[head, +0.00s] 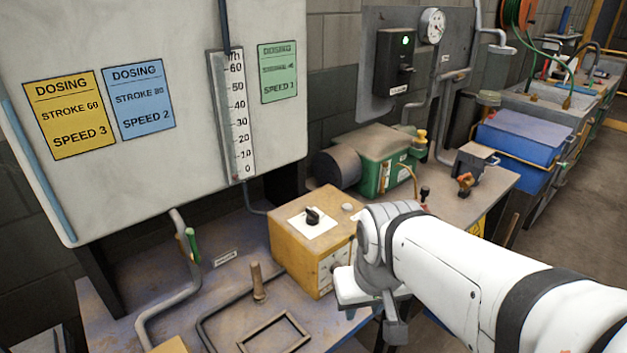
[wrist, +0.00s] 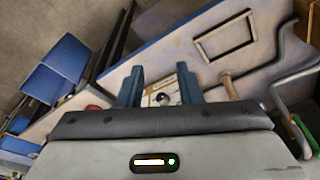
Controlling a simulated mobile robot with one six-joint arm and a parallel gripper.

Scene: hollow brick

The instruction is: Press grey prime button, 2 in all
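A yellow-orange box (head: 300,245) stands on the bench, with a dark rotary knob (head: 313,215) on a white plate on its top. A small round grey button (head: 347,207) sits on the same top, right of the knob, close to my arm. In the wrist view my gripper (wrist: 159,82) has its two blue-grey fingers apart. A pale panel with a round dark part (wrist: 162,98) shows between them; I cannot tell whether that is the knob. In the head view my gripper is beside the box's right front, its fingertips not clear. I see no contact with the button.
A white board with dosing cards (head: 148,97) and a scale (head: 236,120) stands behind at left. A green pump (head: 385,155) is behind the box. A wooden-handled lever (head: 258,285), a pipe with a green handle (head: 192,245) and a metal frame (head: 275,332) occupy the bench's left part.

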